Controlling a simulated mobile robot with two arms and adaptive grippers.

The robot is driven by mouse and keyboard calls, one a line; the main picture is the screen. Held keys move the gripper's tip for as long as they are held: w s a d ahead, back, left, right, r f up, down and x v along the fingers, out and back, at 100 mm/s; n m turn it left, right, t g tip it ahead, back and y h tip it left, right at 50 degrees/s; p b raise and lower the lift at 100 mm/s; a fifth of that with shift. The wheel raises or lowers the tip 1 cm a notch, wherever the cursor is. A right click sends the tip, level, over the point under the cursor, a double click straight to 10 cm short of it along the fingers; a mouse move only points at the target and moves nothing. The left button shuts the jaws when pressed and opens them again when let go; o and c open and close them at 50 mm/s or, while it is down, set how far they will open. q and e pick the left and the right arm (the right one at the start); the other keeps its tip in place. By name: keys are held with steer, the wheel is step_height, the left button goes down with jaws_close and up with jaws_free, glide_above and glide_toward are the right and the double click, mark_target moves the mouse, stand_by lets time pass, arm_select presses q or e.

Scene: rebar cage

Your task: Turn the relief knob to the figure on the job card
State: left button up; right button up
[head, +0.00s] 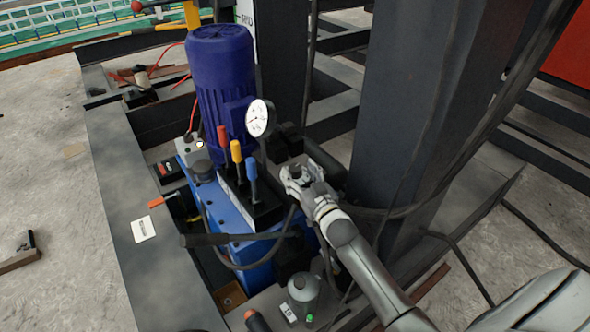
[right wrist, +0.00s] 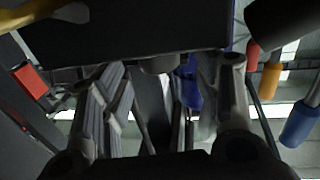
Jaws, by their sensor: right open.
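My right gripper (head: 297,176) is at the right side of the blue hydraulic power unit (head: 228,207), just below and right of the pressure gauge (head: 258,118). Its fingers are spread, also in the right wrist view (right wrist: 168,85). A small dark round part (right wrist: 160,65) shows between the fingers, under a dark block; it may be the relief knob, but I cannot tell for sure. Its setting cannot be read. A white card (head: 143,229) with small dark print, likely the job card, lies on the steel beam at left; its figure is too small to read. My left gripper is out of view.
Red, yellow and blue levers (head: 237,160) stand close left of my right gripper. A blue motor (head: 221,85) rises behind them. A thick dark steel column (head: 402,110) stands close right. Black hoses (head: 333,225) run around the gripper. A grey cylinder (head: 304,288) stands in front.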

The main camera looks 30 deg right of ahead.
mark_target(298, 171)
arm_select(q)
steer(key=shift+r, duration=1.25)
arm_select(e)
steer(key=shift+w, duration=1.6)
steer(key=shift+c, duration=0.3)
steer(key=c, duration=1)
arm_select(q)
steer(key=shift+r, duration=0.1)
